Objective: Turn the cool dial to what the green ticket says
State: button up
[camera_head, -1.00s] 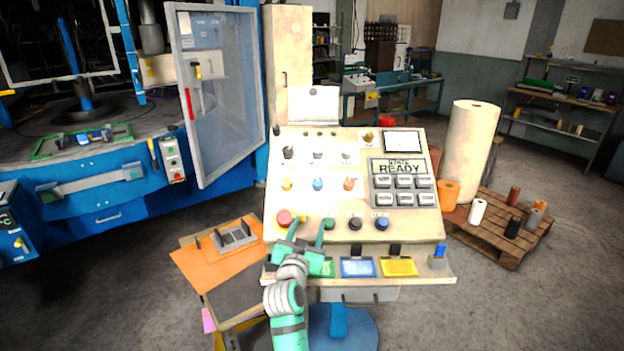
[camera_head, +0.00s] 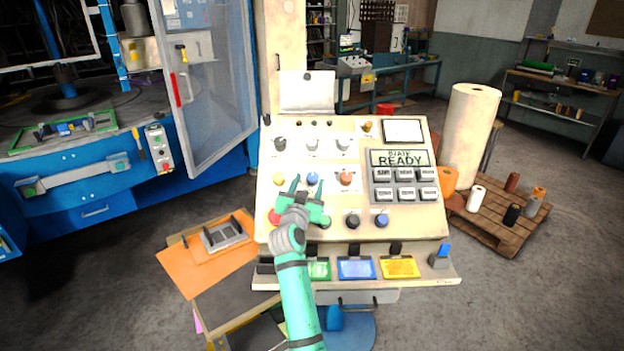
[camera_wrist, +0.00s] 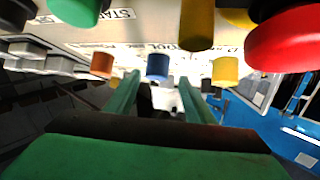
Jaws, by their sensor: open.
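The control panel (camera_head: 350,222) faces me, with a middle row of a yellow knob (camera_head: 278,179), a blue knob (camera_head: 312,178) and an orange knob (camera_head: 346,178). I cannot read which is the cool dial. The green ticket (camera_head: 320,268) sits on the panel's lower ledge, partly behind my arm; its writing is too small to read. My gripper (camera_head: 310,183) is open and empty at the middle row, its fingers on either side of the blue knob in the picture. In the wrist view the blue knob (camera_wrist: 158,66) shows between the fingertips; I cannot tell whether they touch it.
A blue ticket (camera_head: 357,268) and a yellow ticket (camera_head: 399,267) sit beside the green one. A red button (camera_head: 275,216) and other buttons line the row below the knobs. A display (camera_head: 400,158) reads READY. A side table (camera_head: 215,262) stands at left.

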aim_at(312, 178)
jog(key=shift+w+d, duration=0.35)
jog(key=shift+w, duration=0.55)
jog(key=shift+w+d, duration=0.3)
jog(key=shift+w, duration=0.55)
jog(key=shift+c, duration=0.3)
jog(key=c, duration=1)
